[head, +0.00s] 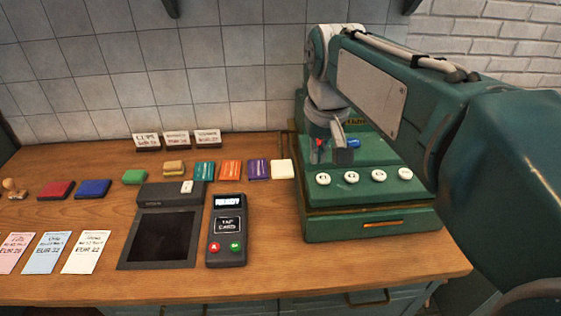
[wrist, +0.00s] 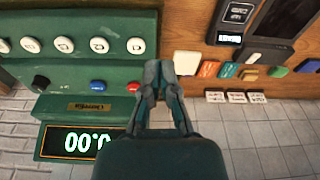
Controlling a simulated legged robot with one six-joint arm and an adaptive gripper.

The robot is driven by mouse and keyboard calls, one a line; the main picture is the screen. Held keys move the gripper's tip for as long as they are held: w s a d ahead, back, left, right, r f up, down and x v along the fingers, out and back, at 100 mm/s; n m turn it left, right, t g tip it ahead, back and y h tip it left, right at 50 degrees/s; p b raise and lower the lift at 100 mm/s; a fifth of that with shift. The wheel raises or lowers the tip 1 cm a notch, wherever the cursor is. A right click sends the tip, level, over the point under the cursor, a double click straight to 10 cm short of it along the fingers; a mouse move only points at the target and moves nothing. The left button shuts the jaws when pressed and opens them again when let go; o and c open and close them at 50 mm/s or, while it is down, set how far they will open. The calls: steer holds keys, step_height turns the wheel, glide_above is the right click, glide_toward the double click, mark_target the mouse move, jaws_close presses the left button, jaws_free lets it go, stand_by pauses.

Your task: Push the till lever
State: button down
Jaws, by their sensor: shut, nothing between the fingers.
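The green till (head: 372,226) stands at the right of the counter, with a row of white round keys and a drawer front below. It also shows upside down in the wrist view (wrist: 80,104), with a lit display (wrist: 82,143) reading 0:00. A dark knob (wrist: 40,83) sits at the left of its panel there; I cannot tell if it is the lever. A blue button (wrist: 98,86) and a red button (wrist: 133,87) are beside it. My gripper (head: 342,156) is shut and empty, above the till's left part near these buttons; the wrist view shows its closed fingertips (wrist: 158,70).
Left of the till are a card reader (head: 227,230), a dark-screened device (head: 160,238), coloured blocks and several paper cards (head: 86,252). Small signs (head: 177,140) stand by the tiled wall. My arm covers the till's right side in the head view.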

mark_target(281, 167)
steer(key=w+a+g, duration=0.1)
steer(key=w+a, duration=0.1)
steer(key=w, duration=0.1)
steer(key=w+a+f+g, duration=0.1)
steer(key=w+a, duration=0.1)
steer(key=w, duration=0.2)
steer(key=w+a+n, duration=0.1)
steer(key=w+a, duration=0.1)
steer(key=w, duration=0.1)
steer(key=shift+w+f+g, duration=0.4)
steer(key=f, duration=0.6)
steer(key=shift+s+d+f, duration=0.1)
steer(key=shift+s+f, duration=0.15)
steer(key=shift+s, duration=0.1)
steer(key=shift+f, duration=0.25)
